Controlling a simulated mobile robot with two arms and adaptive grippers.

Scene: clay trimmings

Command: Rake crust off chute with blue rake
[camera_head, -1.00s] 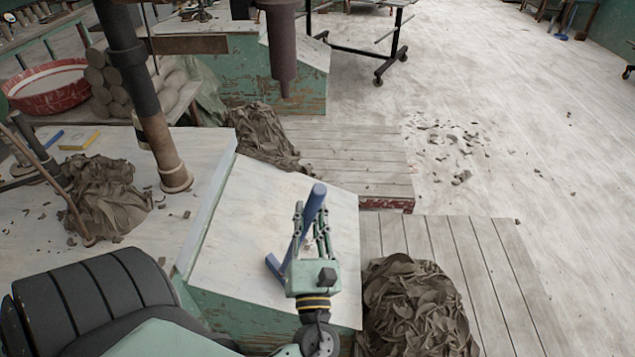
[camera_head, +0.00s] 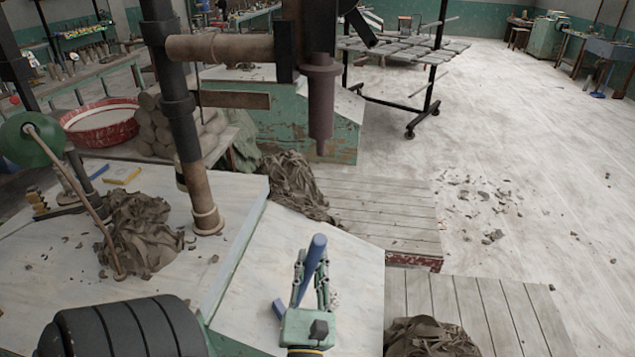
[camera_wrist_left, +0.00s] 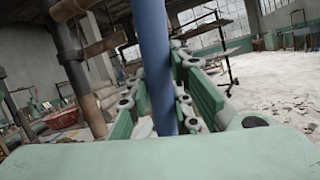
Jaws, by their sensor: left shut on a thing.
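My left gripper (camera_head: 310,275) is shut on the handle of the blue rake (camera_head: 316,250), over the pale sloped chute (camera_head: 262,265). The rake's handle points up and leans slightly right. Its blue head (camera_head: 279,308) shows low, left of the gripper, at the chute; I cannot tell whether it touches. The left wrist view shows the blue handle (camera_wrist_left: 155,60) between the green fingers. A small patch of crust (camera_head: 334,298) shows on the chute just right of the fingers; part may be hidden behind them. My right gripper is not in view.
Clay trimmings are heaped on the left table (camera_head: 140,235), behind the chute (camera_head: 295,185) and at its lower right (camera_head: 430,338). A brown post (camera_head: 195,180) stands left of the chute. Slatted decking (camera_head: 385,215) lies right, with scraps (camera_head: 490,205) on the floor beyond.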

